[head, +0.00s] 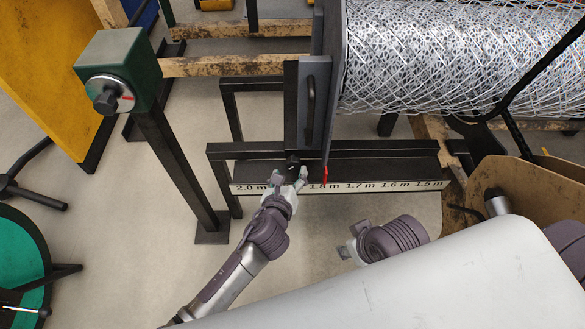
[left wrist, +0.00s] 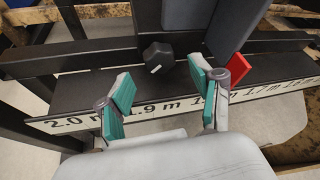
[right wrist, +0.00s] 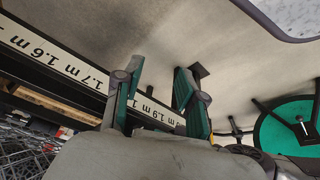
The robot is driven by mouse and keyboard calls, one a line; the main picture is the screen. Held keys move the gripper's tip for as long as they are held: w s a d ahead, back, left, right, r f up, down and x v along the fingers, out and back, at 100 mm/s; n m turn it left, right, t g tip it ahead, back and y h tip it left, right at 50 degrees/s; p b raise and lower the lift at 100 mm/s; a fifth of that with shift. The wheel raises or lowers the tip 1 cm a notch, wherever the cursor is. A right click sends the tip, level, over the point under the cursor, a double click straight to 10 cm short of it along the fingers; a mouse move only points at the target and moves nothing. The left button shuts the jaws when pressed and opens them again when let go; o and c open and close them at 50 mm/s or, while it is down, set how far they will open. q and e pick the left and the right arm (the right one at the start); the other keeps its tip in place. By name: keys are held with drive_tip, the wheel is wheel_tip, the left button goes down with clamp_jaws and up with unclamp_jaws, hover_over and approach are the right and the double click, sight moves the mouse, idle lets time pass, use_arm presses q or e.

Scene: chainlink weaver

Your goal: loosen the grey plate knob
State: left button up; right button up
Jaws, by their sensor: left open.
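The grey plate (head: 316,95) stands upright at the left end of the wire mesh roll. A black knob (left wrist: 158,57) with a white mark sits at its lower edge, above the scale; in the head view the knob (head: 292,160) is partly hidden by my left gripper. My left gripper (head: 290,180) is open and empty. In the left wrist view its fingertips (left wrist: 160,88) stand apart, with the knob just beyond and between them, not visibly touched. My right gripper (head: 350,246) is open and empty below the scale; its fingers also show in the right wrist view (right wrist: 155,90).
A scale strip (head: 350,186) runs along the dark rail. A red pointer (head: 325,174) hangs right of the knob. A green box with another black knob (head: 106,102) stands on a post at left. A green round table (head: 22,262) is at lower left.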

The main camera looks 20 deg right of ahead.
sight(292, 167)
use_arm(q)
drive_tip(key=b+x, duration=0.1)
drive_tip(key=x, duration=0.3)
drive_tip(key=shift+w+d+f+b, duration=0.1)
drive_tip(key=shift+w+f+b, duration=0.05)
drive_tip(key=shift+w+b, duration=0.15)
drive_tip(key=shift+d, duration=0.1)
use_arm(e)
drive_tip(key=w+a+r+t, duration=0.1)
drive_tip(key=w+t, duration=0.1)
drive_tip(key=w, duration=0.2)
drive_tip(key=w+a+r+t+y, duration=0.1)
drive_tip(key=w+a+r+t, duration=0.1)
drive_tip(key=w, duration=0.3)
drive_tip(key=shift+r+t, duration=0.25)
drive_tip(key=shift+t, duration=0.45)
use_arm(q)
drive_tip(key=shift+c, duration=0.2)
drive_tip(key=c, duration=1.1)
